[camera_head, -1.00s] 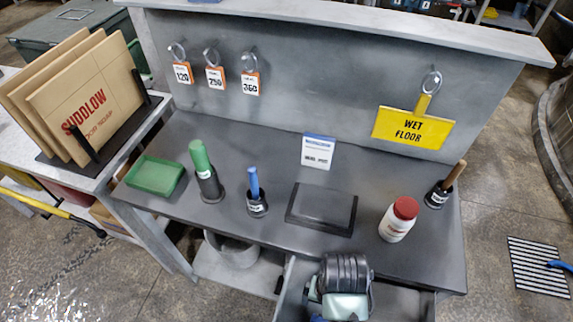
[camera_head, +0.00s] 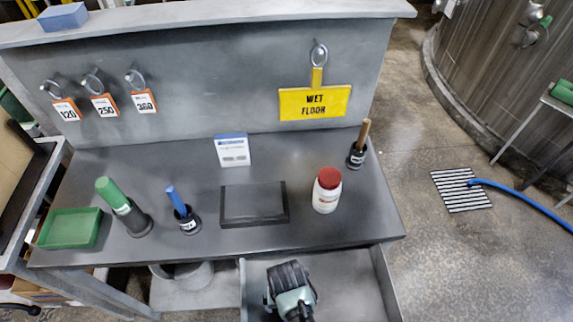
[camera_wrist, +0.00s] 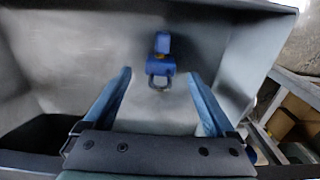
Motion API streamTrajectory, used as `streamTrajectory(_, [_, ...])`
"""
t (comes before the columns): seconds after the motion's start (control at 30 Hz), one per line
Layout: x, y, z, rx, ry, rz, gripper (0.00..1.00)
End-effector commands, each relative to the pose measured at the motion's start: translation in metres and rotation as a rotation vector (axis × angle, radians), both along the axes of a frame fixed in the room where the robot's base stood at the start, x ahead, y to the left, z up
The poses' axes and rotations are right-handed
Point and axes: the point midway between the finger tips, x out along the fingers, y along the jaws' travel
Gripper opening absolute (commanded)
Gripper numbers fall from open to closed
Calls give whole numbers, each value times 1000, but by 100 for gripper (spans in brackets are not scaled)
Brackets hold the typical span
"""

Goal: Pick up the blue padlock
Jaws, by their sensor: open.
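The blue padlock (camera_wrist: 160,66) lies on the grey floor of an open drawer in the wrist view, with its dark shackle toward my gripper. My gripper (camera_wrist: 162,80) has its two blue fingers spread wide, and nothing is held between them. In the picture the padlock shows between and slightly beyond the fingertips; I cannot tell the height gap. In the head view my arm's end is over the open drawer (camera_head: 352,285) under the workbench, and the padlock is not visible there.
The drawer's walls stand around the padlock. The workbench (camera_head: 330,232) above holds a green tray (camera_head: 70,229), a dark flat block (camera_head: 254,204), a white bottle with a red lid (camera_head: 327,190) and several tools in cups. A yellow sign (camera_head: 314,103) hangs on the back panel.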

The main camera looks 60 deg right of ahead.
Motion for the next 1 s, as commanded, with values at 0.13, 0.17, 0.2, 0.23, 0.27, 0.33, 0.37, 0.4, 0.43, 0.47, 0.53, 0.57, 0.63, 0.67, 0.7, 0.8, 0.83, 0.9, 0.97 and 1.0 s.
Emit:
streamTrajectory(0.13, [0,0,-19,0,1,0,90])
streamTrajectory(0.17, [0,0,-21,0,0,0,90])
streamTrajectory(0.2, [0,0,-24,0,0,1,90])
streamTrajectory(0.23, [0,0,-25,-1,1,1,90])
streamTrajectory(0.27, [0,0,-26,-1,-1,1,90])
streamTrajectory(0.33, [0,0,-27,-1,-1,1,90])
streamTrajectory(0.37, [0,0,-27,-1,-1,1,90])
streamTrajectory(0.4, [1,0,-27,-2,-1,1,90])
streamTrajectory(0.43, [1,0,-26,-2,-1,1,90])
streamTrajectory(0.47, [1,0,-26,-2,-1,1,90])
streamTrajectory(0.53, [1,0,-26,-2,-1,1,85])
streamTrajectory(0.57, [1,0,-26,-2,-1,1,79])
streamTrajectory(0.63, [0,0,-26,-1,-1,1,67])
streamTrajectory(0.67, [0,0,-26,-1,-1,1,61])
streamTrajectory(0.7, [0,0,-26,-1,-1,1,54])
streamTrajectory(0.8, [0,0,-26,-1,-1,1,36])
streamTrajectory(0.83, [0,0,-26,-1,-1,0,31])
streamTrajectory(0.9, [0,0,-26,-1,-1,1,18])
streamTrajectory(0.97, [0,0,-26,-1,-1,0,7])
streamTrajectory(1.0, [0,0,-26,-1,-1,0,0])
